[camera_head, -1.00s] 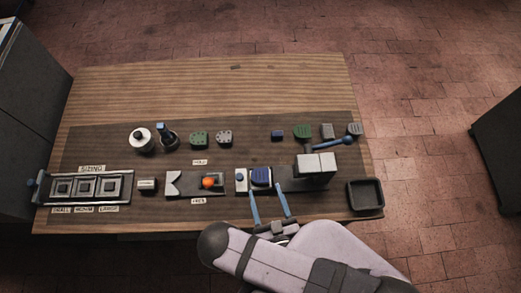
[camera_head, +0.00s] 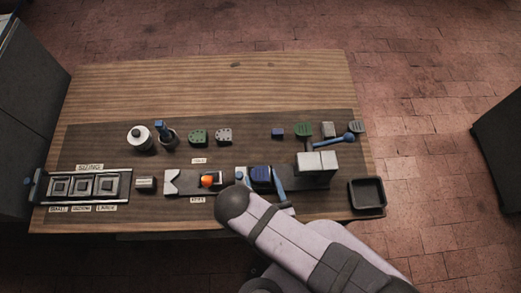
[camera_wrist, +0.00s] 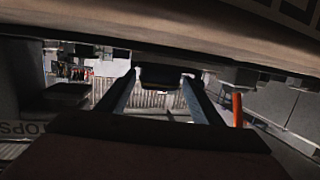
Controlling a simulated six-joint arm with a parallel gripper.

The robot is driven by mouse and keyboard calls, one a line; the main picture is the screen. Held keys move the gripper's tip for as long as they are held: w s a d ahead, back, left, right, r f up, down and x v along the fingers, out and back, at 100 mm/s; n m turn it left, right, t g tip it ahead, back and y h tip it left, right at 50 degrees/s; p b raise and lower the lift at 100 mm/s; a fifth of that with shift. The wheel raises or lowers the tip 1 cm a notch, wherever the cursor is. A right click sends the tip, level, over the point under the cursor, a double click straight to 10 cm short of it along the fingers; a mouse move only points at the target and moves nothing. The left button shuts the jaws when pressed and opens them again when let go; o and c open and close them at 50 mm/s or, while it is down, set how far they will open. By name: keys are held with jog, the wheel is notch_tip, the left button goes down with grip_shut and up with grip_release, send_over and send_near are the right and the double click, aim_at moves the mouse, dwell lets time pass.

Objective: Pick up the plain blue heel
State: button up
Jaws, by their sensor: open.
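A dark blue heel (camera_head: 260,174) sits in the press station near the front middle of the bench. Fine lines seem to mark its top, though it is small in the picture. In the wrist view a dark block, likely this heel (camera_wrist: 160,77), shows between the two spread fingers of my gripper (camera_wrist: 160,92). I cannot tell whether the fingers touch it. A smaller blue block (camera_head: 277,132) lies farther back.
A grey press block (camera_head: 317,162) with a blue-ended lever (camera_head: 348,138) stands right of my gripper. An orange ball knob (camera_head: 208,181) is close on the left. A black tray (camera_head: 367,207) sits front right.

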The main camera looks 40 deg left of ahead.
jog(key=c, duration=0.9)
jog(key=shift+r, duration=0.1)
notch_tip(320, 180, up, 8)
jog(key=p, duration=0.6)
jog(key=shift+f+p, duration=0.2)
jog(key=shift+p, duration=0.2)
jog(key=shift+r, duration=1.1)
